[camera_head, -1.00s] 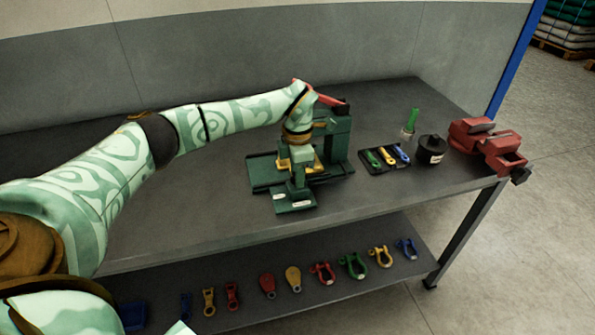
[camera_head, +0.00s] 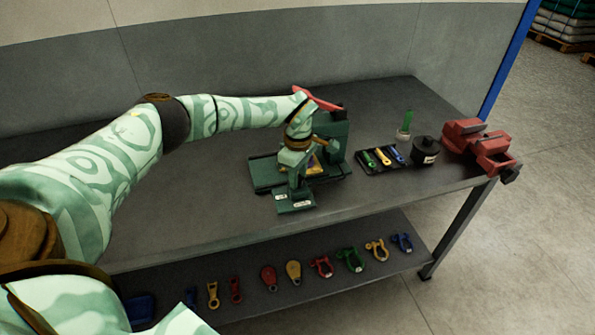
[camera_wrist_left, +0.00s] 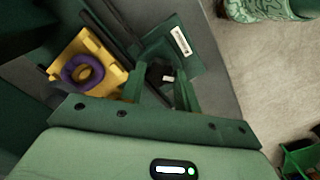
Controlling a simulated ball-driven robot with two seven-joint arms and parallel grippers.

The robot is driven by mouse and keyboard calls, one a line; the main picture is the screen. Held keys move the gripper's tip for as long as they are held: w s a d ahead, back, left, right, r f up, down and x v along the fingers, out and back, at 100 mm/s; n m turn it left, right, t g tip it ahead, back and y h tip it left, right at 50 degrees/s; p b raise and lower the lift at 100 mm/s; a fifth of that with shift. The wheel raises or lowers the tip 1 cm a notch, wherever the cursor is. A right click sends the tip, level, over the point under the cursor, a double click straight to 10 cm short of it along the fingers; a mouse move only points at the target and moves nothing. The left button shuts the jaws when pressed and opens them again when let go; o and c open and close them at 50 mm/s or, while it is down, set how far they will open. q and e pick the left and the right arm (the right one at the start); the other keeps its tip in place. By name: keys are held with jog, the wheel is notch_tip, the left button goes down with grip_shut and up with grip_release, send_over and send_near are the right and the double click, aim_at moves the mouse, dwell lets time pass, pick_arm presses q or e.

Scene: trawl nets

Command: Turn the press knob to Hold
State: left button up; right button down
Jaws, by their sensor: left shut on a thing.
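The green press (camera_head: 334,135) stands on the bench with a red lever (camera_head: 318,98) at its top. Its low front block (camera_head: 296,204) carries white labels, too small to read. My left gripper (camera_head: 294,183) points down over this block. In the left wrist view its two fingers (camera_wrist_left: 160,82) are shut on a small dark knob (camera_wrist_left: 155,74) on the block, beside a white label (camera_wrist_left: 181,41). The knob's pointer and setting cannot be made out. In the head view the gripper hides the knob. My right gripper is out of view.
A yellow holder (camera_wrist_left: 104,52) with a purple ring (camera_wrist_left: 82,72) sits in the press. To the right are a tray (camera_head: 371,169) of coloured tools, a green-topped bottle (camera_head: 405,126), a black canister (camera_head: 426,151) and a red vise (camera_head: 476,145). Several shackles lie on the lower shelf (camera_head: 330,284).

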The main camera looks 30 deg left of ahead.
pick_arm(q)
jog(key=m, duration=0.4)
jog(key=shift+r+m+p, duration=0.1)
jog(key=shift+m+p, duration=0.2)
jog(key=shift+p, duration=0.1)
jog(key=shift+m, duration=1.9)
jog(key=o, duration=1)
jog(key=shift+c, duration=0.2)
notch_tip(320, 180, up, 16)
jog(key=p, duration=0.2)
jog(key=shift+p, duration=0.35)
jog(key=shift+r, duration=0.1)
